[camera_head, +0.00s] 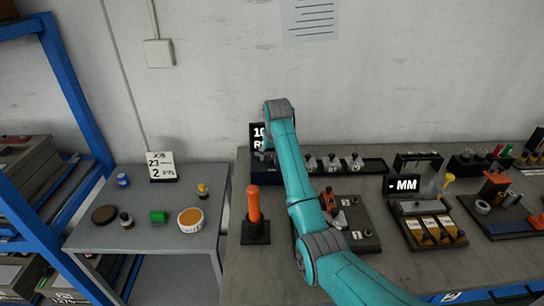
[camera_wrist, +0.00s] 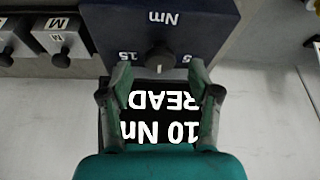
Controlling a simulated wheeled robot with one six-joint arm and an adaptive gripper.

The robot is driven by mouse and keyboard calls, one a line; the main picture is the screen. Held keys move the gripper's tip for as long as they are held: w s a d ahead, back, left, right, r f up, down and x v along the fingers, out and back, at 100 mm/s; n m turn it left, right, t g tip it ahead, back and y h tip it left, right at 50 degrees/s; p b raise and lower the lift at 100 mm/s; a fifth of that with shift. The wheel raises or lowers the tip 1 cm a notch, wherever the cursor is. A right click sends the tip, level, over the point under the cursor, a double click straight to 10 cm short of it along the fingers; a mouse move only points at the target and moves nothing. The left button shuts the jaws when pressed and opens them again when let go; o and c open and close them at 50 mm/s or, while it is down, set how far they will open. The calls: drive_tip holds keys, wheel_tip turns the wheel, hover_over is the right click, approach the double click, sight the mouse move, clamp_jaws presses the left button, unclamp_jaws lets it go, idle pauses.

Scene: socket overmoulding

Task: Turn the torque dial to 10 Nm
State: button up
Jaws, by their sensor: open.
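The torque dial (camera_wrist: 158,56) is a dark round knob on a dark blue box (camera_wrist: 205,22) marked "Nm", with "15" and "5" on either side, upside down in the wrist view. A light pointer mark on the knob points down the picture, between the two numbers. The black display (camera_wrist: 160,118) reads "10 Nm READY"; it also shows in the head view (camera_head: 257,131), partly behind my arm. My gripper (camera_wrist: 159,80) is open, its fingers on either side of the picture just below the knob. I cannot tell whether they touch it. In the head view my arm hides the dial.
An orange-handled tool (camera_head: 254,206) stands in a dark base in front of the box. A side table (camera_head: 155,252) at left holds small containers.

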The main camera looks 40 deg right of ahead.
drive_tip(key=v, duration=1)
drive_tip(key=shift+r, duration=0.15)
